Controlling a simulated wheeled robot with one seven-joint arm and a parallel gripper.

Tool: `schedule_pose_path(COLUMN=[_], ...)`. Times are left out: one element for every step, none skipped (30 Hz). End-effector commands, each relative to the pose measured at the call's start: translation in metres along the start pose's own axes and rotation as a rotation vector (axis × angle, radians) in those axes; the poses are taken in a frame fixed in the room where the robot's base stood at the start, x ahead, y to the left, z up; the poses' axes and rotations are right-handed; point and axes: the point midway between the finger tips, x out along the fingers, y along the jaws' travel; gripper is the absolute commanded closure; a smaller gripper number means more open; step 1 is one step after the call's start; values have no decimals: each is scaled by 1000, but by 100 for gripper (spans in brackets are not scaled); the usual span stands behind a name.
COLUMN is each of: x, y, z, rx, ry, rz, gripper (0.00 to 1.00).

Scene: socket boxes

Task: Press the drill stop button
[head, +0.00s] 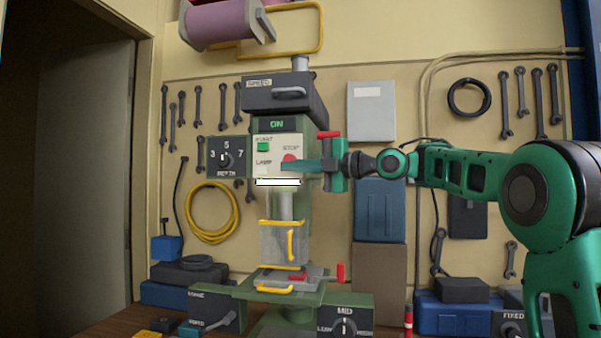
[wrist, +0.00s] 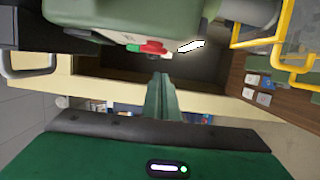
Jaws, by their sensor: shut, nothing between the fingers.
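The green drill press (head: 297,195) stands in the middle of the head view with a pale front panel. Its red stop button (head: 289,158) is under the word STOP, and the green start button (head: 263,147) is to its upper left. My gripper (head: 284,166) is shut and empty, reaching in from the right with its tips just below the stop button and partly overlapping it. In the wrist view the stop button (wrist: 152,47) shows beyond the closed fingertips (wrist: 160,76), with a small gap in the picture. I cannot tell whether they touch.
A depth dial (head: 226,157) is left of the panel. Below it are a clear guard with a yellow handle (head: 290,243) and a vise with a red handle (head: 340,272). A speed drawer (head: 285,93) juts out above. Wrenches hang on the wall behind.

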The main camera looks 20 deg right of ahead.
Motion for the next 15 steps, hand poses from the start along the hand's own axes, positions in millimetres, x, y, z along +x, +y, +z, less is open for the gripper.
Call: schedule_pose_path(x=[1,2,3,3,4,4,4,5,5,5,5,5,5,5,5], y=[-1,-1,-1,0,0,0,0,0,0,0,0,0,0,0,0], z=[7,10,14,16,18,20,21,22,23,24,24,24,24,24,24], rx=[1,1,1,0,0,1,1,1,1,1,1,1,1,1,1], ry=[-1,0,0,0,0,0,0,0,0,0,0,0,0,0,0], rz=[0,-1,0,0,0,0,0,0,0,0,0,0,0,0,0], gripper=[100,100,100,100,100,100,100,100,100,100,100,100,100,100,100])
